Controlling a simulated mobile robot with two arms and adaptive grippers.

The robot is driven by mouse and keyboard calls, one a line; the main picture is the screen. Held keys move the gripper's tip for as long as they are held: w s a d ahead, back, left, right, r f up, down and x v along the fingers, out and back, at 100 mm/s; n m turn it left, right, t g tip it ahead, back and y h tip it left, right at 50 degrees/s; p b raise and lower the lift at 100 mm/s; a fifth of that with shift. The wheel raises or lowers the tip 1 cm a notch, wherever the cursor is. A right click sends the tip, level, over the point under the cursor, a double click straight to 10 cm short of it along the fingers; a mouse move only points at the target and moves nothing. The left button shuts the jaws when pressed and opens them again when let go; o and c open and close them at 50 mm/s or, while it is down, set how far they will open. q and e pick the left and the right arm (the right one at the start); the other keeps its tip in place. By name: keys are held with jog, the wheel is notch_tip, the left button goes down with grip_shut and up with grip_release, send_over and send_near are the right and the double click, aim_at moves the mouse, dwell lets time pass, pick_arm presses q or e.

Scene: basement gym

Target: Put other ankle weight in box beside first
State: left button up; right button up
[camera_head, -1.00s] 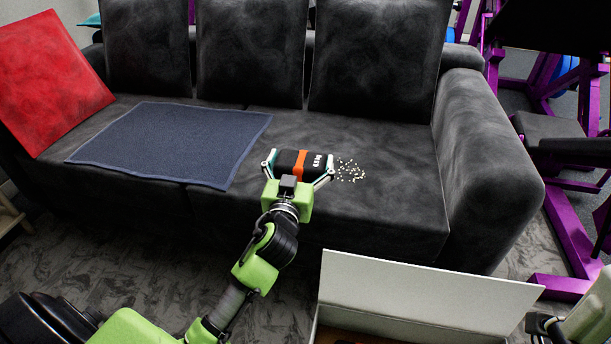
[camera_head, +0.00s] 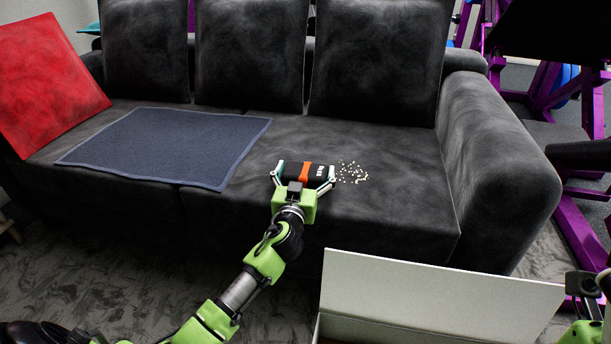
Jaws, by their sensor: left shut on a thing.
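A black ankle weight (camera_head: 322,172) with an orange band is over the front of the sofa seat. My left gripper (camera_head: 304,180) is shut on it, with one finger at each end. A white box (camera_head: 440,297) stands open on the floor at the bottom right, its raised back panel facing me. Most of its inside is below the picture, and the first ankle weight cannot be seen. Part of my right arm (camera_head: 588,300) shows at the right edge, but its fingertips cannot be made out.
A dark grey sofa (camera_head: 400,190) fills the middle, with a blue-grey mat (camera_head: 165,145) and a red cushion (camera_head: 45,85) on it. Small pale bits (camera_head: 352,173) lie on the seat beside the weight. A purple gym frame (camera_head: 580,235) stands at the right.

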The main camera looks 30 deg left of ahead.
pick_arm(q)
jog(key=shift+r, duration=0.1)
jog(key=o, duration=1.5)
jog(key=shift+f, duration=0.2)
jog(key=shift+c, duration=0.2)
